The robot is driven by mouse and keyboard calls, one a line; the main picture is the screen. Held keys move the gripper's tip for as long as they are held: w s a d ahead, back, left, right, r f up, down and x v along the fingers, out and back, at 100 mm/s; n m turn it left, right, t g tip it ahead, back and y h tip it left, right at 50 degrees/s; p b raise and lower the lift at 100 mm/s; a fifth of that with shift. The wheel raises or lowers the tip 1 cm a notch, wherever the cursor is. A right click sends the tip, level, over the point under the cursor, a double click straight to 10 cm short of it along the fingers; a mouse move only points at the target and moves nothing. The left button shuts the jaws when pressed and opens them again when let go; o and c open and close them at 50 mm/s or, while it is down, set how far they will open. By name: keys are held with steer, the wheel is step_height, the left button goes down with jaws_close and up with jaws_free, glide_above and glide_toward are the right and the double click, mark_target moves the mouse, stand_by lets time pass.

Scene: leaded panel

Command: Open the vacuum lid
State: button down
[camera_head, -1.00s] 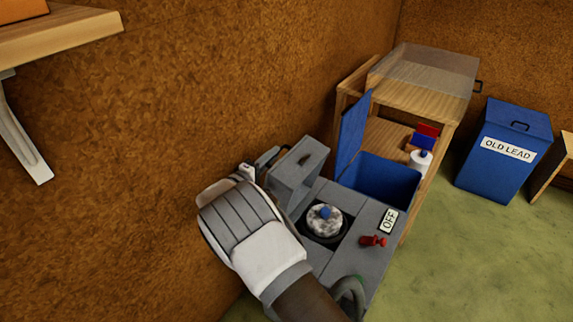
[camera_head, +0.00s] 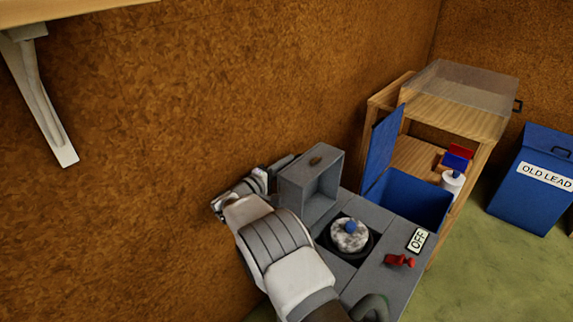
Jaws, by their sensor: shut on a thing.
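The grey vacuum (camera_head: 385,255) stands below the brown wall. Its grey lid (camera_head: 312,178) stands up, swung open at the vacuum's wall side, with a small brown patch on its top. The round opening beneath is uncovered and shows a mottled white filter (camera_head: 350,236) with a blue knob. My gripper (camera_head: 272,172) is at the left, wall-side edge of the lid, shut on the lid. Its fingertips are small and partly hidden behind the lid, so the exact contact point is unclear.
An OFF sign (camera_head: 418,240) and a red switch (camera_head: 400,261) are on the vacuum's top. The brown wall is close to my arm.

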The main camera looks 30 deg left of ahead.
steer(key=c, duration=0.9)
jaws_free()
steer(key=shift+f, duration=0.15)
steer(key=s+p, duration=0.1)
steer(key=s, duration=0.4)
steer(key=s+a+p, duration=0.1)
steer(key=s, duration=0.5)
steer(key=s+a+p, duration=0.1)
steer(key=s, duration=0.5)
steer(key=shift+s+a, duration=0.15)
